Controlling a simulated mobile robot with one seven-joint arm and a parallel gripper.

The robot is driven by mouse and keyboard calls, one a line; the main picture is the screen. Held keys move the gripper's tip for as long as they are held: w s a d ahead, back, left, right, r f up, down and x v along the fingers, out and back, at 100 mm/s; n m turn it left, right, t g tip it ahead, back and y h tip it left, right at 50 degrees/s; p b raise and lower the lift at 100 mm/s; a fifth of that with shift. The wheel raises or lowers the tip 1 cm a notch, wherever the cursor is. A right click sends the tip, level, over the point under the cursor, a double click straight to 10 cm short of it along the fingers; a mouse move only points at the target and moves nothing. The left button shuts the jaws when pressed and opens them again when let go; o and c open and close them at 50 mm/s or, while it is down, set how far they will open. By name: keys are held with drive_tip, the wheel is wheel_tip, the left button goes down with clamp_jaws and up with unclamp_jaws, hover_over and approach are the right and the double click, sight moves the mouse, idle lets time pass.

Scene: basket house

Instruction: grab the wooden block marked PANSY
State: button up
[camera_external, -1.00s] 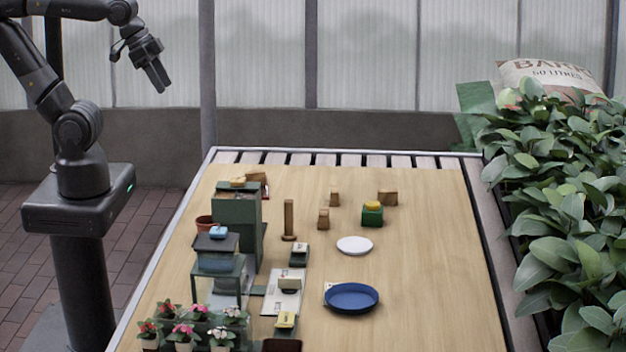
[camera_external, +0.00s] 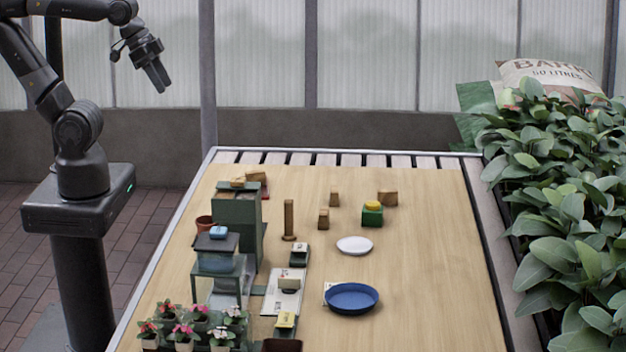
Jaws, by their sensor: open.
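Several small wooden blocks stand on the wooden table (camera_external: 420,270). One block (camera_external: 387,198) is at the right, one (camera_external: 334,196) is further back in the middle, and one (camera_external: 323,218) is nearer. My gripper (camera_external: 160,78) is open and empty, high in the air left of the table and well apart from the blocks.
A green cabinet (camera_external: 237,215), a tall wooden post (camera_external: 289,219) and potted flowers (camera_external: 186,336) fill the table's left side. A green box with a yellow top (camera_external: 372,214), a white plate (camera_external: 354,245) and a blue plate (camera_external: 351,298) stand mid-table. Leafy plants (camera_external: 560,200) line the right.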

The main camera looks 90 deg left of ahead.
drive_tip(key=shift+o, duration=0.7)
